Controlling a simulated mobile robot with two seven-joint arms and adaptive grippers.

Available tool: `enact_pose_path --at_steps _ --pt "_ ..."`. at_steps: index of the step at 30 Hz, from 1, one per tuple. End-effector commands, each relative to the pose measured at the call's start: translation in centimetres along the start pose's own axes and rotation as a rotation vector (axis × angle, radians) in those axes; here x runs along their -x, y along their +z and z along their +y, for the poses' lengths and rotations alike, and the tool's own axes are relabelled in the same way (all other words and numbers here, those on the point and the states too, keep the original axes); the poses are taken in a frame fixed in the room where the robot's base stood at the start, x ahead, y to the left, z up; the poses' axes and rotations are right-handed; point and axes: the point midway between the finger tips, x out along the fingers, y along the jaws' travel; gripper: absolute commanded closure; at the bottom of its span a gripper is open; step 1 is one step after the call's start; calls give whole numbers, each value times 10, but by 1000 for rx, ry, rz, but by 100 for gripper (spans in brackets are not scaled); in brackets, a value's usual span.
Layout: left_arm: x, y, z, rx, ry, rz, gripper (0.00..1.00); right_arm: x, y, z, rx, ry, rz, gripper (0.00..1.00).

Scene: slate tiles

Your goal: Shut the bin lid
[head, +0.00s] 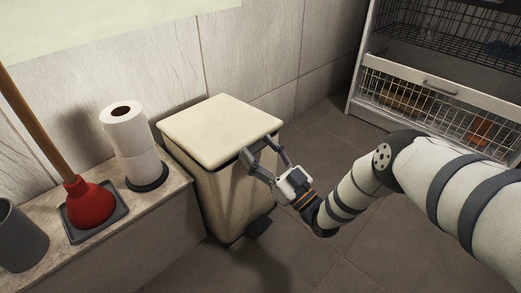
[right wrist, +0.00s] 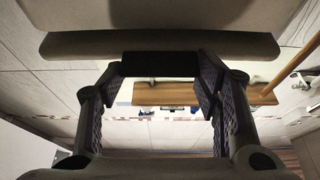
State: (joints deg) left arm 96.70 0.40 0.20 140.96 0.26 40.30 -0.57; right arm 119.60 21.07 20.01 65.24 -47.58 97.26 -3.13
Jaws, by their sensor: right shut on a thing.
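The cream bin (head: 222,200) stands on the floor against the tiled wall in the head view. Its square cream lid (head: 218,128) lies roughly level over the top; I cannot tell if a thin gap is left at the rim. My right gripper (head: 259,150) is at the lid's front right edge, shut on the lid. In the right wrist view, my right gripper (right wrist: 160,66) has its fingers on either side of a dark tab at the lid's edge. My left gripper is out of view.
A stone ledge (head: 118,218) left of the bin holds toilet rolls (head: 125,130), a red plunger (head: 90,203) and a grey cup (head: 18,240). A white shelf unit (head: 440,88) with wire baskets stands at the back right. The floor (head: 325,130) between is clear.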

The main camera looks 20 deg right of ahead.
Motion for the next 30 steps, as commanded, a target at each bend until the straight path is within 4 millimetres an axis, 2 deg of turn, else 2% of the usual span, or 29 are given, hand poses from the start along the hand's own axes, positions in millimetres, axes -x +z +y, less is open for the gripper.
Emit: enact_pose_path --at_steps 1,3,4,14,17,24,27,30 --pt "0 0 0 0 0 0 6 0 1 1 2 2 -4 40" --pt "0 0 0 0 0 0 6 0 1 1 2 2 -3 24" --pt "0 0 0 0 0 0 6 -1 0 1 2 2 -3 22" --pt "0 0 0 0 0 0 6 3 0 0 1 1 -1 22" --pt "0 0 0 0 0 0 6 20 1 1 1 2 -3 22" --pt "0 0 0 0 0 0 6 85 1 0 1 2 -4 22" --pt "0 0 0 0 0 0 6 104 1 0 1 1 -3 22" --pt "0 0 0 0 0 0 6 116 0 0 1 1 -2 22"
